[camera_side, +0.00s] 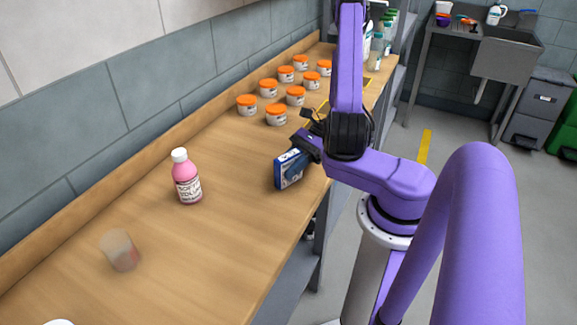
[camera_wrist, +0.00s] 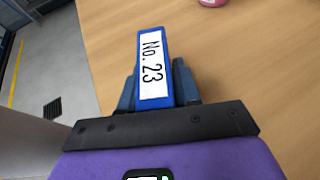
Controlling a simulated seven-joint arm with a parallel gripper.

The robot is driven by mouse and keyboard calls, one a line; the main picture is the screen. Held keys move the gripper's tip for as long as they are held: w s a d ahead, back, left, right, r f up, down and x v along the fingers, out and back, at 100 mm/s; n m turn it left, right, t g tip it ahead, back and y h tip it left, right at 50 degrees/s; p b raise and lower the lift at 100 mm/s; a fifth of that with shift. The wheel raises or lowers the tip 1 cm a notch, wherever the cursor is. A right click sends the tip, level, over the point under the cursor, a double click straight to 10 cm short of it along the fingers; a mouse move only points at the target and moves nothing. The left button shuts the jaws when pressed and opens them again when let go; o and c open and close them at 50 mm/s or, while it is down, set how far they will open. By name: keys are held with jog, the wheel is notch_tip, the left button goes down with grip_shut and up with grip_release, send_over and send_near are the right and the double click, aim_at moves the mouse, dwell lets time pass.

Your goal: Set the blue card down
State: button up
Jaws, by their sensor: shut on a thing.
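The blue card (camera_side: 290,170) is in my gripper near the front edge of the wooden counter. In the wrist view the blue card (camera_wrist: 153,66) shows a white label reading "No. 23" and sits between the two fingers. My gripper (camera_side: 305,150) is shut on it; its fingers also show in the wrist view (camera_wrist: 158,88). The card stands roughly upright. I cannot tell whether its lower edge touches the counter (camera_side: 190,245) or hangs just above it.
A pink bottle (camera_side: 187,178) stands left of the card. A translucent cup (camera_side: 120,250) is nearer the front left. Several orange-lidded jars (camera_side: 276,114) stand behind. The counter between bottle and card is clear. The counter's front edge is close on the right.

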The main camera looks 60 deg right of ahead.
jog(key=o, duration=1.1)
jog(key=shift+f, duration=0.1)
jog(key=shift+c, duration=0.2)
